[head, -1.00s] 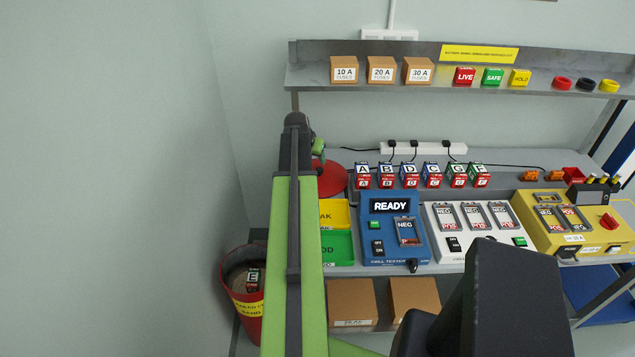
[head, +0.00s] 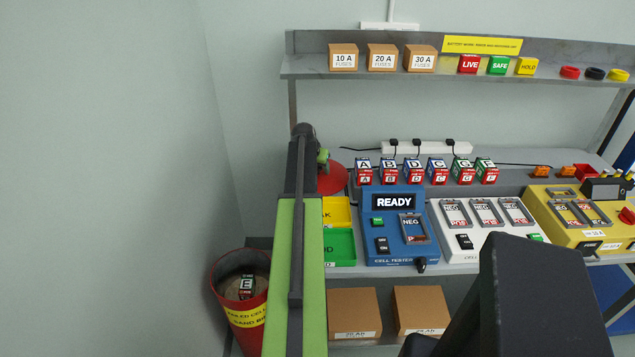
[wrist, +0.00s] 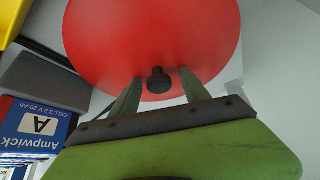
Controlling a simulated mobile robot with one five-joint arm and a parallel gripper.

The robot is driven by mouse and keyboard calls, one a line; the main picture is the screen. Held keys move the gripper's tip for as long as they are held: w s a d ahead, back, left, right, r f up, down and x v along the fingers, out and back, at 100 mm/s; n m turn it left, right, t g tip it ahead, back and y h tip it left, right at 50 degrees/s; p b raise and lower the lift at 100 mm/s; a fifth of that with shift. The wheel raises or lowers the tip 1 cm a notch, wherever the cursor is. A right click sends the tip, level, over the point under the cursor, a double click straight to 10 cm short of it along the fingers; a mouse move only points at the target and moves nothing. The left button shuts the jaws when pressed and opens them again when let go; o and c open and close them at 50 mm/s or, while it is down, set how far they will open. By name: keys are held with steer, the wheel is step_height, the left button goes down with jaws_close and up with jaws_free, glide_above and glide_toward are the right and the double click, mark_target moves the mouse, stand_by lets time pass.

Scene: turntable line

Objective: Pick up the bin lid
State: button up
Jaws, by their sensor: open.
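The bin lid (head: 332,180) is a red disc at the left end of the bench, partly hidden behind my arm in the head view. In the wrist view the red lid (wrist: 150,30) fills the top middle, with a black knob (wrist: 159,80) near its lower edge. My gripper (wrist: 159,77) is open, its two green fingers on either side of the knob with gaps visible. In the head view my gripper (head: 322,158) is mostly hidden by the arm, next to the lid. I cannot tell whether the fingers touch the lid.
A red bin (head: 245,312) with a cell marked E inside stands on the floor at left. Yellow (head: 338,212) and green trays (head: 340,246), a blue tester (head: 395,245) and a row of cells (head: 388,172) sit right of the arm. The left wall is clear.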

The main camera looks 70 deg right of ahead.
steer(key=shift+r, duration=0.1)
jaws_close()
stand_by(0.4)
